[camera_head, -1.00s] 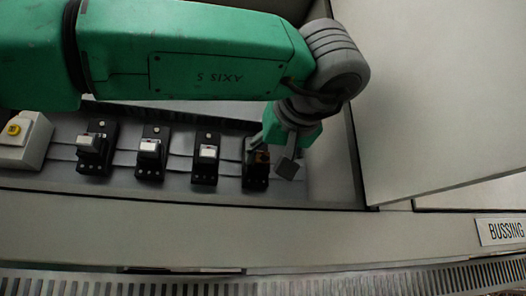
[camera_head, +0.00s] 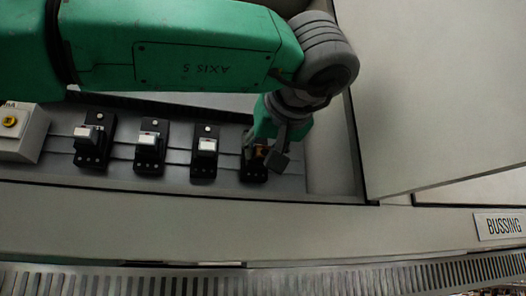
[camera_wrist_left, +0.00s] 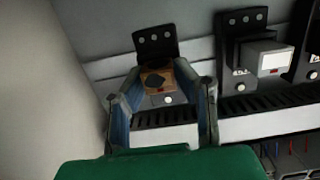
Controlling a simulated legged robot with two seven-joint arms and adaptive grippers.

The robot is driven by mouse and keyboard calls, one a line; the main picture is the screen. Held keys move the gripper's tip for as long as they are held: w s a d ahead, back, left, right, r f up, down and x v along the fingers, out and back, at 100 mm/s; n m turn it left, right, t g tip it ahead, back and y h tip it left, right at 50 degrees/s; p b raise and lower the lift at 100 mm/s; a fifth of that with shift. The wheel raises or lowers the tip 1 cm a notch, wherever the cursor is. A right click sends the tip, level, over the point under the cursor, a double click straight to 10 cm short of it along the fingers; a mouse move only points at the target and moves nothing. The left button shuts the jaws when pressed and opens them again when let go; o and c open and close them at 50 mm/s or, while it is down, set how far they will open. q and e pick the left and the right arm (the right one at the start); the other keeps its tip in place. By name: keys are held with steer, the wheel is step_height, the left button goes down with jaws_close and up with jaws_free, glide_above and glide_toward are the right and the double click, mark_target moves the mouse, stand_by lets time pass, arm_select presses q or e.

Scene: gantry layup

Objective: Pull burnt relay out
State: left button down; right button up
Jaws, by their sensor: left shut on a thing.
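The burnt relay (camera_wrist_left: 157,79) is a brown block with a dark scorch mark, in the wrist view. It sits at the black socket (camera_wrist_left: 155,42) on the rail. In the head view the relay (camera_head: 261,150) shows as a small brown patch at the right end of the row, partly hidden by my gripper. My left gripper (camera_head: 264,150) comes down on it from above. In the wrist view its two fingers (camera_wrist_left: 160,92) are on either side of the relay, shut on it. Whether the relay has left its socket cannot be told. My right gripper is not in view.
Several black sockets with pale relays (camera_head: 207,146) stand in a row to the left. A white box with a yellow button (camera_head: 9,122) is at the far left. The cabinet's side wall (camera_head: 354,150) is close on the right. A slotted duct (camera_wrist_left: 255,103) runs beside the sockets.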

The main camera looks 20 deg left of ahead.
mark_target(264, 154)
arm_select(q)
steer(key=shift+s+d+f, duration=0.15)
steer(key=shift+s+d, duration=0.1)
steer(key=shift+s+d, duration=0.35)
steer(key=shift+s, duration=0.15)
steer(key=shift+s+d, duration=0.15)
steer(key=shift+d, duration=0.2)
steer(key=shift+s+a, duration=0.15)
steer(key=shift+a, duration=0.05)
steer(key=shift+d, duration=0.1)
steer(key=shift+f+v, duration=0.15)
steer(key=shift+v, duration=0.7)
steer(key=shift+f+v, duration=0.1)
steer(key=shift+v, duration=0.75)
